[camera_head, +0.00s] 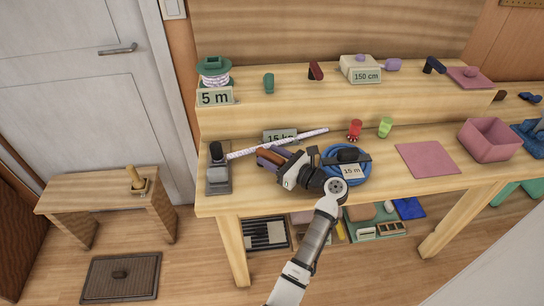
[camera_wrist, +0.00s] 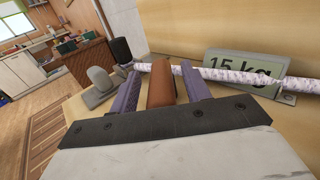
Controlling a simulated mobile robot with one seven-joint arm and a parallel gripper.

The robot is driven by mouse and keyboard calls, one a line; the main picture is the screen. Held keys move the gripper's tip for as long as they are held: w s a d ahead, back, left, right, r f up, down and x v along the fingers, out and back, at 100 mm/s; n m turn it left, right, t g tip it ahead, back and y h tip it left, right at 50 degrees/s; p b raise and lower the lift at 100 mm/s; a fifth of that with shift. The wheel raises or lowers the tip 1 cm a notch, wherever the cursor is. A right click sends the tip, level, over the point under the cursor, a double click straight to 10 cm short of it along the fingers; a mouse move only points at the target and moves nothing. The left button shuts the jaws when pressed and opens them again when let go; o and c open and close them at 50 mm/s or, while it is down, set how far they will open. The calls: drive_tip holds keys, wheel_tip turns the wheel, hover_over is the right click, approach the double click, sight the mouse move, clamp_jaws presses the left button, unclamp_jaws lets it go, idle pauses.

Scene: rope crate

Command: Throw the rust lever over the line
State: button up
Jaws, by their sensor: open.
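The rust lever (camera_wrist: 161,86) stands between the two purple fingers of my gripper (camera_wrist: 160,72) in the wrist view. A narrow gap shows on each side, and the fingers are open around it. In the head view the lever (camera_head: 277,154) is partly hidden by my gripper (camera_head: 270,157). The line is a white speckled rope (camera_wrist: 235,77) that runs across beyond the fingertips. In the head view the line (camera_head: 308,134) slants across the lower bench top. Whether the lever touches the line is hidden.
A grey block with a black post (camera_head: 217,172) stands at the line's left end. A 15 kg sign (camera_wrist: 242,66) is behind the line. A blue rope coil (camera_head: 362,178) with a 15 m tag lies right of my gripper. A pink mat (camera_head: 427,159) and pink bin (camera_head: 490,139) are further right.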

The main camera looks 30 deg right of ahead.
drive_tip(key=b+v, duration=0.2)
drive_tip(key=v, duration=1.1)
drive_tip(key=shift+s+d+b, duration=0.2)
drive_tip(key=shift+s+b, duration=0.1)
drive_tip(key=shift+b, duration=0.05)
